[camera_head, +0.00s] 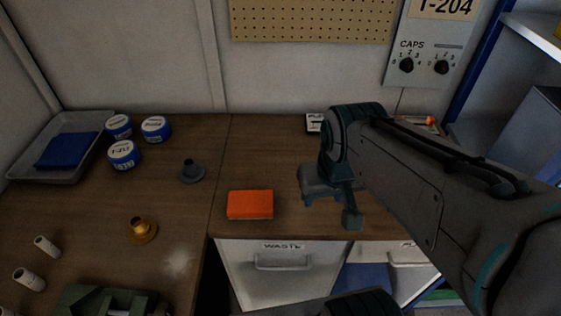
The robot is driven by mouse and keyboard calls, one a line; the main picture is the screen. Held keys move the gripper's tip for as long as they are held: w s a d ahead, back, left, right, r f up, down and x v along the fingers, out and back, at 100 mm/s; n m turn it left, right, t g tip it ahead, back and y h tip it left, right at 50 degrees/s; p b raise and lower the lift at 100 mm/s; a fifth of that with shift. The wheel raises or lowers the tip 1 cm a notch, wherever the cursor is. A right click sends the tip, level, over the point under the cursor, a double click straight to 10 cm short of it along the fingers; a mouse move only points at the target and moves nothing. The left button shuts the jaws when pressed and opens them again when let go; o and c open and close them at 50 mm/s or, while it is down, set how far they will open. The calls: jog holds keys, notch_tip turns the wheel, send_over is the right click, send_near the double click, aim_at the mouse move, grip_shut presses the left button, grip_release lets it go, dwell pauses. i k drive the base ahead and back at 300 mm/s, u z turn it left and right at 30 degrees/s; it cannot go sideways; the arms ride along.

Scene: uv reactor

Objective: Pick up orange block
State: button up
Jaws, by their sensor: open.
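The orange block (250,205) lies flat on the wooden bench, close to its front edge and above the drawer marked WASTE. My gripper (330,212) hangs over the bench to the right of the block, its fingers pointing down. The fingers are apart with nothing seen between them, and they do not touch the block. My arm comes in from the right and hides part of the bench behind it.
A dark flanged fitting (192,172) and a brass fitting (141,229) stand left of the block. Blue-and-white tubs (123,155) and a grey tray (92,122) are at the back left. The bench (255,150) behind the block is clear.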

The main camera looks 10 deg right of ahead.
aim_at(248, 205)
jog(key=k, duration=1)
jog(key=z, duration=1.2)
jog(key=i, duration=0.95)
jog(key=u, duration=2.3)
